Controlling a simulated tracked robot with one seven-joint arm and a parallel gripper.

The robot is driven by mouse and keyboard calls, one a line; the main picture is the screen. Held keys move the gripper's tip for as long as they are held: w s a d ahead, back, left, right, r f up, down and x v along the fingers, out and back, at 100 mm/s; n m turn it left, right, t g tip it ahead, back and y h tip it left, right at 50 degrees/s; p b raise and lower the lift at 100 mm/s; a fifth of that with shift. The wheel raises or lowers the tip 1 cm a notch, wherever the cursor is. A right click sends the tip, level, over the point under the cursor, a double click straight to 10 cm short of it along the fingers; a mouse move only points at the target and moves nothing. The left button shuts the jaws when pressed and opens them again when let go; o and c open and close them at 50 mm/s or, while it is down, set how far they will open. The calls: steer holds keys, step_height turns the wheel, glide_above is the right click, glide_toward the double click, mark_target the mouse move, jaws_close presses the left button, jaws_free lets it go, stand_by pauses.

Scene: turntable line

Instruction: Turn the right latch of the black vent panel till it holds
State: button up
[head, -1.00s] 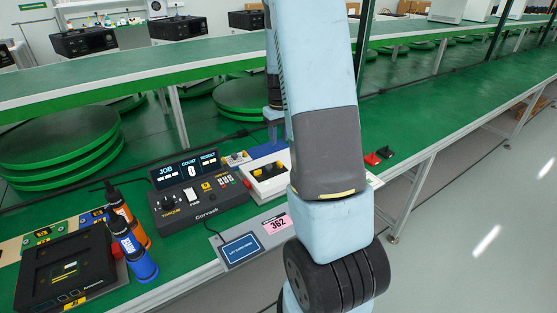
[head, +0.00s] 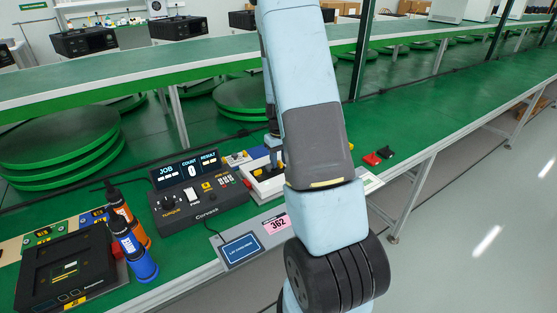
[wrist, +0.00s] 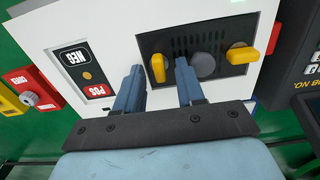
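The black vent panel (wrist: 218,40) lies on a white box and shows in the wrist view, which sees the printed labels upside down. It has a round grey knob (wrist: 204,65) between two yellow latches. The latch on the left of the wrist view, the panel's right latch (wrist: 158,68), stands upright in the picture. The other latch (wrist: 240,54) lies crosswise. My gripper (wrist: 158,68) is open, one finger on each side of the right latch, with gaps visible; whether the fingers reach its depth I cannot tell. In the head view my arm hides most of the panel.
A POS/NEG label plate (wrist: 84,72) is beside the panel. A red block and a yellow block (wrist: 10,101) lie past the box. In the head view a torque controller (head: 200,200) stands left of the box, with two bottles (head: 135,250) farther left. The bench to the right is mostly clear.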

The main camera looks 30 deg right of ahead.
steer(key=shift+c, duration=0.4)
jaws_close()
steer(key=shift+a, duration=0.2)
steer(key=shift+d, duration=0.15)
